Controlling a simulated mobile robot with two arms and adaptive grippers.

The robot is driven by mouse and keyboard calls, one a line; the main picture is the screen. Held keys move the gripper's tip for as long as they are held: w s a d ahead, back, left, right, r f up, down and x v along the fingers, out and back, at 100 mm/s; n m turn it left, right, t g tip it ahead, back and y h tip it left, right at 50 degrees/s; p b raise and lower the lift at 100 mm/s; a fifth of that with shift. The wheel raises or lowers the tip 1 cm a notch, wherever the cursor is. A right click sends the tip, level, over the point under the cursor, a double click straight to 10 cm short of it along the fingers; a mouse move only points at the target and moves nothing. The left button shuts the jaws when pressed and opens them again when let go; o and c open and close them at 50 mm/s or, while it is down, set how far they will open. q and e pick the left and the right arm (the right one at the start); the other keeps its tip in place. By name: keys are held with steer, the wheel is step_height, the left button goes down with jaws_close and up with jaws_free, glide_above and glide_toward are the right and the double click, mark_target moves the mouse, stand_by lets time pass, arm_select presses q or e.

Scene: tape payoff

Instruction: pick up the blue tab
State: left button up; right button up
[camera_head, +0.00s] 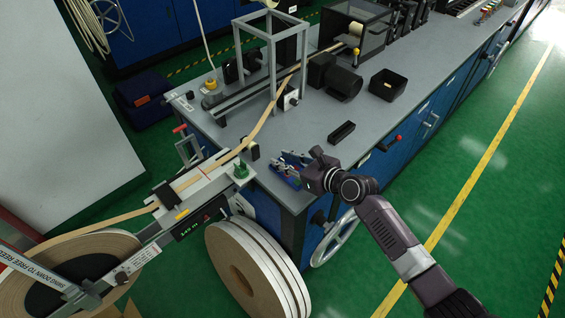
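A small blue piece (290,158), which looks like the blue tab, is at the near corner of the grey bench top. Other small blue and grey parts lie around it, so its outline is hard to make out. My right gripper (306,170) comes in from the lower right, beside these blue parts and over the bench edge. Its fingers are small and dark here, and I cannot tell whether they are open or touch the blue piece. My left gripper is not in view.
A tan tape (262,118) runs from the reel (75,262) at lower left over the guide to the bench machines. A big roll (240,265) and a handwheel (335,238) stand below.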

jaws_close()
steer(key=shift+r, duration=0.1)
